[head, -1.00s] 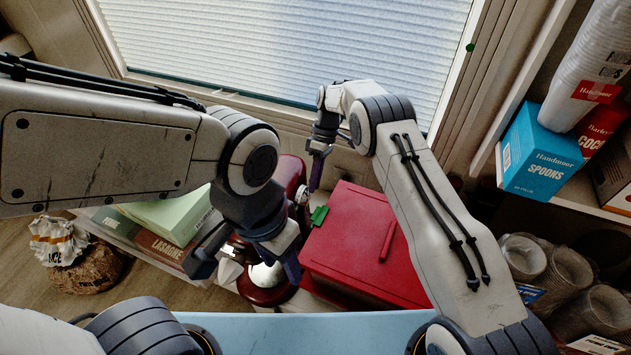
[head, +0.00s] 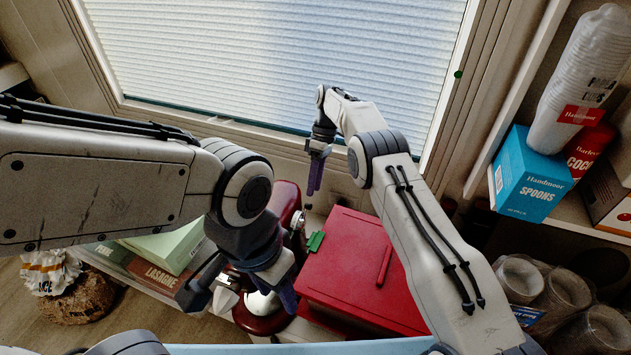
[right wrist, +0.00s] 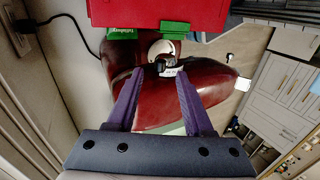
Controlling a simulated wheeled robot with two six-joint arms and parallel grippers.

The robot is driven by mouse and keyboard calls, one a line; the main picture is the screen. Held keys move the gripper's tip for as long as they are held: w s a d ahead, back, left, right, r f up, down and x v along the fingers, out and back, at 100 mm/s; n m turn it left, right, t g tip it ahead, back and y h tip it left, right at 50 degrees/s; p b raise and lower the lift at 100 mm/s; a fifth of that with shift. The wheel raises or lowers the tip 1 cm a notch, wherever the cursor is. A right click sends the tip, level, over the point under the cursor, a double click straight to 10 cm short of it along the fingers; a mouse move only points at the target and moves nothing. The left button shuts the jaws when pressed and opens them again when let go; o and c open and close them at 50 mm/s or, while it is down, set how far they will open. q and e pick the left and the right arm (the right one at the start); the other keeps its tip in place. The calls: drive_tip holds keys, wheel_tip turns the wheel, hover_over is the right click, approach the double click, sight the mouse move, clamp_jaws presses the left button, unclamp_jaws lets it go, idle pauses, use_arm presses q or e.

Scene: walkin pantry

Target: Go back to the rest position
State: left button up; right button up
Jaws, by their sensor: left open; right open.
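My left gripper (head: 240,292) is open and empty in the head view, in front of a dark red machine with a shiny metal part (head: 262,304). It hides much of that machine. My right gripper (head: 315,192) is farther back, above and behind the machine, with its fingers pointing down. In the right wrist view its two purple fingers (right wrist: 157,82) are apart with nothing between them. The red machine (right wrist: 205,84) lies beyond the fingertips there.
A red box (head: 350,262) with a green clip (head: 315,241) stands right of the machine. Pasta boxes (head: 160,277) and a sack (head: 50,270) are at left. A right shelf holds a blue spoons box (head: 528,178) and stacked cups (head: 575,85). A window blind (head: 280,60) is behind.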

drive_tip(key=shift+d+r, duration=0.1)
drive_tip(key=shift+r, duration=0.15)
idle(0.3)
drive_tip(key=s+a+r+m+t+h, duration=0.1)
drive_tip(key=s+a+r+m+t, duration=0.35)
drive_tip(key=s+r, duration=1.1)
drive_tip(key=s+d+m, duration=0.1)
drive_tip(key=s+d, duration=0.3)
drive_tip(key=s, duration=0.7)
drive_tip(key=s+d, duration=0.3)
drive_tip(key=s, duration=0.8)
wheel_tip(320, 180, up, 22)
drive_tip(key=p, duration=2.2)
drive_tip(key=shift+w+f+t, duration=0.2)
drive_tip(key=shift+f+t, duration=0.05)
drive_tip(key=shift+t, duration=0.1)
